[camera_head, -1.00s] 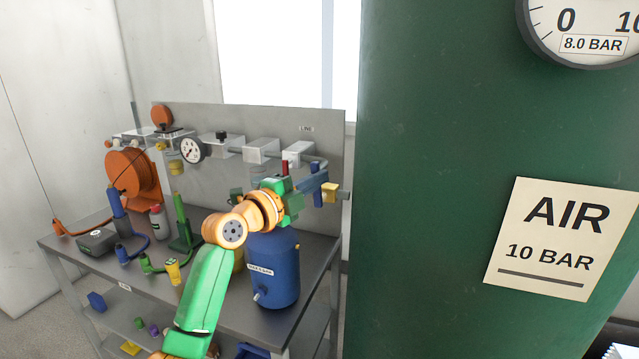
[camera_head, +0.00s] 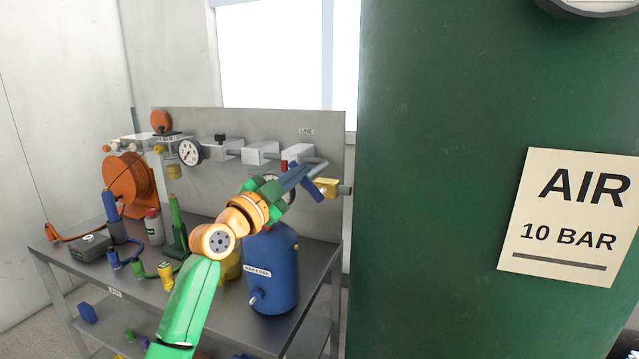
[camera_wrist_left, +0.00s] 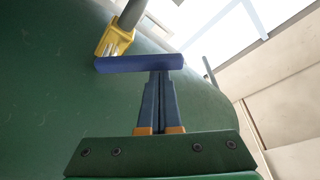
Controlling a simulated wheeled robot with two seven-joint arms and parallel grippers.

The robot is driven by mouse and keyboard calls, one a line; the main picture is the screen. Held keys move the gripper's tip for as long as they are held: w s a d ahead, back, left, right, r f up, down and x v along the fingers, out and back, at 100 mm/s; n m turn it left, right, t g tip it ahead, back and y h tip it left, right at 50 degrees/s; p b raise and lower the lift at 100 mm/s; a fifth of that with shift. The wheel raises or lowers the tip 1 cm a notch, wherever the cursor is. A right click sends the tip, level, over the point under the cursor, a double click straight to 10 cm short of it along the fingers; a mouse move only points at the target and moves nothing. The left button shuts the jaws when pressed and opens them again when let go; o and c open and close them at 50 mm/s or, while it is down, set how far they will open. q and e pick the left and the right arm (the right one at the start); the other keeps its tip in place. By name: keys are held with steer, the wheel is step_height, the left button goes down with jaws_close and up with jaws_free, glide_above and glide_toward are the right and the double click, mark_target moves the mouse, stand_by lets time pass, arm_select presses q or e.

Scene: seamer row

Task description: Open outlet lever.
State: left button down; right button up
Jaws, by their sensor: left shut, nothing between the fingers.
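The outlet lever is a blue bar (camera_head: 312,190) at the pipe end on the right of the back panel, beside a yellow fitting (camera_head: 326,187). It slants down to the right in the head view. My left gripper (camera_head: 300,172) is at the lever, its fingers partly overlapping it there. In the left wrist view the closed fingers (camera_wrist_left: 160,78) end at the blue bar (camera_wrist_left: 125,64), apparently touching its side, with nothing between them. The yellow fitting (camera_wrist_left: 112,36) is just beyond the bar. My right gripper is in neither view.
A large green air tank (camera_head: 430,200) stands close on the right. The grey bench (camera_head: 215,315) carries a blue canister (camera_head: 275,280), an orange reel (camera_head: 128,182) and several small hoses and tools. A round gauge (camera_head: 190,151) is on the pipe line.

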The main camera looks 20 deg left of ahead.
arm_select(q)
steer(key=n+y, duration=0.1)
steer(key=n, duration=0.1)
steer(key=a+f+n+t+b, duration=0.1)
steer(key=n, duration=0.1)
steer(key=a+f+n+y, duration=0.1)
steer(key=n, duration=0.2)
steer(key=shift+a+f+t+y+b, duration=0.2)
steer(key=shift+f+t+y+b, duration=0.05)
steer(key=shift+t+y+b, duration=0.05)
steer(key=shift+f, duration=0.15)
stand_by(0.4)
